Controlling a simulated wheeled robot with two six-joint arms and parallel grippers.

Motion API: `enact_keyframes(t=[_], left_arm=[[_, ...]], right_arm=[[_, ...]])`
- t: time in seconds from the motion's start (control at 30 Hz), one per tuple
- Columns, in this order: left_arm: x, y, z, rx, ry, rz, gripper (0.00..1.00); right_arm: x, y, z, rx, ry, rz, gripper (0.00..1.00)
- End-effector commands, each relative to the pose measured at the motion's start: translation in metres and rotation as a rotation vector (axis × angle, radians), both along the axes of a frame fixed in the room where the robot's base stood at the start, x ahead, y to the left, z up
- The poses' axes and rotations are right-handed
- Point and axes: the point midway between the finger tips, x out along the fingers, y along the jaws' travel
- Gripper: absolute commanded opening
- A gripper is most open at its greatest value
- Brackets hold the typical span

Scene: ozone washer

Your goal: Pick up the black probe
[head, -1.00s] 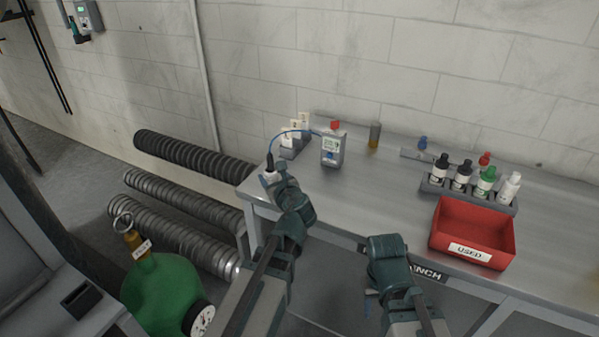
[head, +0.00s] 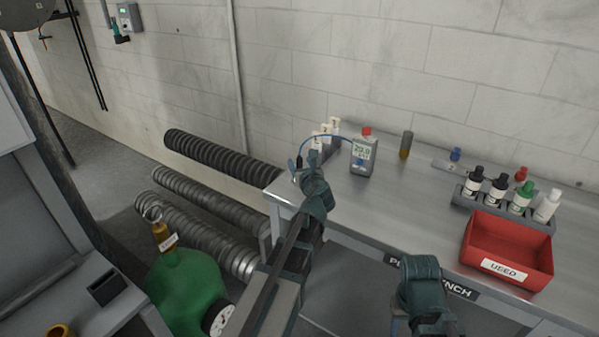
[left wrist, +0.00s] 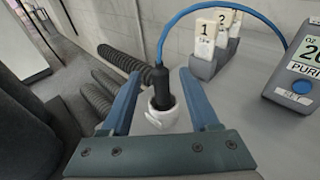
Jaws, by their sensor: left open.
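The black probe (head: 299,161) stands upright at the bench's left corner, its blue cable arching to the grey meter (head: 363,155). In the left wrist view the probe (left wrist: 160,88) sits in a small white cup (left wrist: 163,119). My left gripper (head: 301,172) is open at the probe. In the left wrist view its two blue fingers (left wrist: 162,98) stand on either side of the probe, with gaps on both sides. My right arm's end (head: 420,280) is low in front of the bench; its fingers are not clearly seen.
Numbered white vials (head: 325,138) stand in a grey rack behind the probe. A bottle rack (head: 510,212) and a red USED bin (head: 507,250) are on the right. The bench middle is clear.

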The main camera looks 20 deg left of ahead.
Motion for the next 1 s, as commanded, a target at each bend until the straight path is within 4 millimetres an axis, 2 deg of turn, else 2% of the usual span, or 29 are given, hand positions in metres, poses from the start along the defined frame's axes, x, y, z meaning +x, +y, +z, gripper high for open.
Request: enact_keyframes(t=[0.27, 0.57, 0.8, 0.87, 1.0], left_arm=[[0.007, 0.005, -0.002, 0.0, 0.0, 0.001, 0.61], [0.04, 0.029, -0.01, 0.0, 0.0, 0.002, 0.61], [0.041, 0.03, -0.009, 0.0, 0.0, 0.0, 0.61], [0.041, 0.03, -0.009, 0.0, 0.0, 0.0, 0.54], [0.041, 0.03, -0.009, 0.0, 0.0, 0.0, 0.29]], right_arm=[[0.0, 0.0, -0.002, 0.0, 0.0, 0.0, 0.5], [0.0, 0.0, -0.01, 0.0, 0.0, 0.0, 0.5], [0.0, 0.0, -0.009, 0.0, 0.0, 0.0, 0.5], [0.0, 0.0, -0.009, 0.0, 0.0, 0.0, 0.5], [0.0, 0.0, -0.009, 0.0, 0.0, 0.0, 0.5]])
